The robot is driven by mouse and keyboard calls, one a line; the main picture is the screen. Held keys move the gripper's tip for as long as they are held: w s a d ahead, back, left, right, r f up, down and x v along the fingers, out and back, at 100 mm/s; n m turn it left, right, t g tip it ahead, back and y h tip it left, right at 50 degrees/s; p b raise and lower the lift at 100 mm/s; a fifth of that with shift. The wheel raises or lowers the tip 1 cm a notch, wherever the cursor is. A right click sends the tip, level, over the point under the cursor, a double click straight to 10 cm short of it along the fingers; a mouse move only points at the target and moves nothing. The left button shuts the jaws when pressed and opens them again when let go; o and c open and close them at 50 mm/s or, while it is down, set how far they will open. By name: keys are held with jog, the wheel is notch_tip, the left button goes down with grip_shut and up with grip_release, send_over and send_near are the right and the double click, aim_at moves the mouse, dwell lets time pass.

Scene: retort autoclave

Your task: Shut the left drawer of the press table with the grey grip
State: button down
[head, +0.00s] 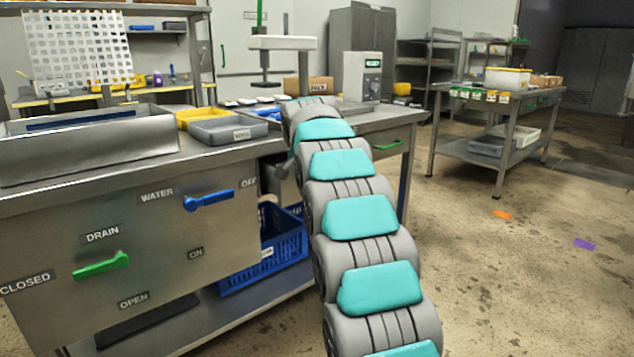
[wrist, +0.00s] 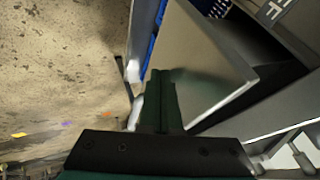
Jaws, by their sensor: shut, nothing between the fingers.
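The left drawer of the press table stands open. In the wrist view its plain metal panel (wrist: 205,65) fills the middle, with the dark opening (wrist: 262,50) to its right. In the head view only a small part of the drawer (head: 274,176) shows left of my arm. A pale grey piece (wrist: 136,108), perhaps the grey grip, shows just left of my fingers, partly hidden. My gripper (wrist: 160,74) is shut and empty, its fingertips in front of the panel; I cannot tell whether they touch it. In the head view my arm hides the gripper.
The press table (head: 385,122) also has a green grip (head: 388,145) on the right. A blue crate (head: 262,250) sits on the low shelf. The sink counter (head: 190,160) with its levers is close on the left. Floor at right is open.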

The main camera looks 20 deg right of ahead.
jog(key=w, duration=0.1)
jog(key=w+a+p, duration=0.1)
jog(key=w, duration=0.1)
jog(key=shift+w+a+r, duration=0.1)
jog(key=shift+r, duration=0.1)
jog(key=shift+w+a+f+p, duration=0.1)
jog(key=shift+w+a+p, duration=0.15)
jog(key=shift+w, duration=0.25)
jog(key=shift+w+a+p, duration=0.1)
jog(key=shift+w+p, duration=0.1)
jog(key=shift+w, duration=0.25)
jog(key=shift+s+d, duration=0.1)
